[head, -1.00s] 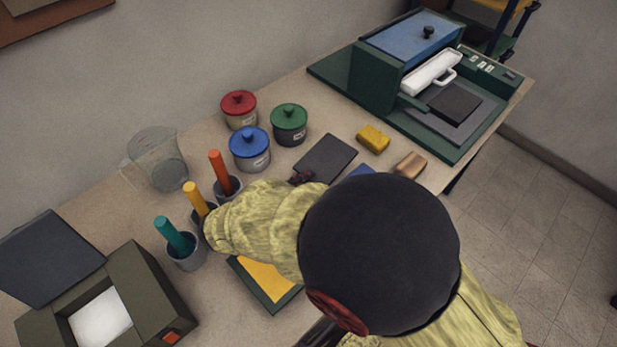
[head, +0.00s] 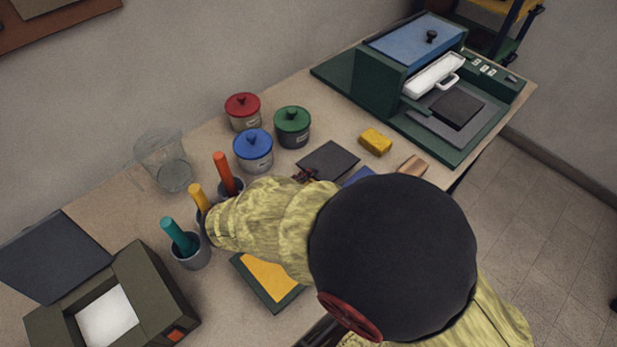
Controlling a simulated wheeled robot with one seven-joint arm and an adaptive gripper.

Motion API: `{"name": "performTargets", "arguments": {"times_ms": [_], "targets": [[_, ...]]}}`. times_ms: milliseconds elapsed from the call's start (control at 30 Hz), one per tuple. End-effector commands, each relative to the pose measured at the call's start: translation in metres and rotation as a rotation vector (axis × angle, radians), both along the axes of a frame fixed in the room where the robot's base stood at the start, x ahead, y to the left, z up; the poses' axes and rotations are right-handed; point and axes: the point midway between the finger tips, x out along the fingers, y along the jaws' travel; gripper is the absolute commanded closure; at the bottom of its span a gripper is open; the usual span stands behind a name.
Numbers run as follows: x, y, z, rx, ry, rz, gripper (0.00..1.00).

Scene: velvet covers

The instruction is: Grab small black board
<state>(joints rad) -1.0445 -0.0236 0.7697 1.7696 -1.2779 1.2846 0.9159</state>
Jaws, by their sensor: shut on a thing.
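The small black board (head: 330,158) is a thin dark square plate at the middle of the table, right of the blue-lidded pot. My gripper (head: 304,175) is at the board's near left edge, mostly hidden behind my yellow-sleeved arm. It appears shut on the board's edge. Whether the board is lifted or still touches the table I cannot tell.
A blue-lidded pot (head: 253,151), a green-lidded pot (head: 292,127) and a red-lidded pot (head: 243,111) stand behind. A yellow sponge (head: 375,142) and a tan block (head: 411,166) lie to the right. A green press machine (head: 383,85) fills the far right.

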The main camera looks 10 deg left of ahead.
Motion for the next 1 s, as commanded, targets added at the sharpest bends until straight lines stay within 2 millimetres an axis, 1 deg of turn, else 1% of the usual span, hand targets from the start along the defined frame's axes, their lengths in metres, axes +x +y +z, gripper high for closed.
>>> {"name": "performTargets", "arguments": {"times_ms": [133,267,1000], "targets": [[0.000,0.000,-0.002,-0.002,0.002,0.001,1.00],[-0.005,0.004,0.000,-0.002,0.001,0.003,1.00],[-0.082,0.056,0.036,0.000,-0.001,0.003,1.00]]}}
